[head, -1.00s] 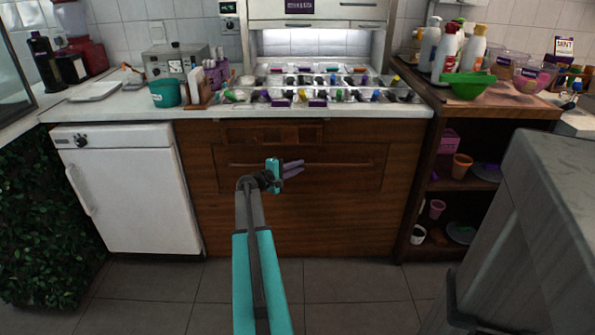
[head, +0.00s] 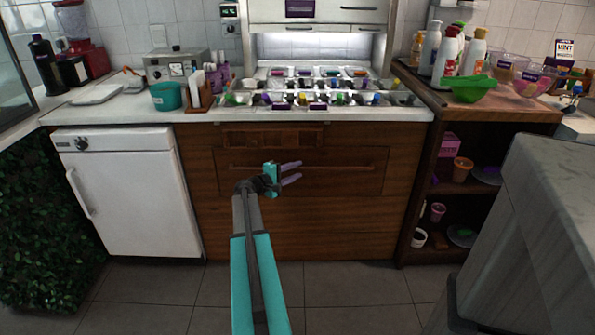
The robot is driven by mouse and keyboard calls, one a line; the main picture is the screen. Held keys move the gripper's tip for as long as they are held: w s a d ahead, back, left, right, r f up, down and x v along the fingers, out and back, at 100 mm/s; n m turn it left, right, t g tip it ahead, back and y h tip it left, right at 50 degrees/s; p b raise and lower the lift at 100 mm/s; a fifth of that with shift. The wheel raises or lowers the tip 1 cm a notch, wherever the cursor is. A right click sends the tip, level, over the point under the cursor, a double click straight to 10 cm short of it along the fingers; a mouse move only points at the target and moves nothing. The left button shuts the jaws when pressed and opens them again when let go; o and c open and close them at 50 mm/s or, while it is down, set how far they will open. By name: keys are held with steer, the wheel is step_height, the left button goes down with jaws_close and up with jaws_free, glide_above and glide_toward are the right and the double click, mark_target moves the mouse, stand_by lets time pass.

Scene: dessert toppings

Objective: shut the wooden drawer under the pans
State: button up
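The wooden drawer (head: 340,181) is a wide brown front with a long horizontal handle (head: 345,167), set in the wooden cabinet below the counter with the pans (head: 330,102). Its front looks close to level with the cabinet; I cannot tell whether a small gap stays. My gripper (head: 299,171) is in front of the drawer's middle, overlapping its handle in the picture. Its two purple fingers point right with a gap between them, and nothing shows in it. Whether it touches the drawer is unclear. My arm hides part of the front below.
A white cabinet (head: 130,195) with a handle stands left of the wooden cabinet. An open wooden shelf (head: 404,245) with cups stands to the right. A large grey block (head: 535,230) fills the near right. The tiled floor (head: 355,290) in front is clear.

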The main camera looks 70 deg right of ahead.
steer(key=p+v, duration=0.1)
steer(key=v, duration=1.1)
steer(key=shift+w+a, duration=0.15)
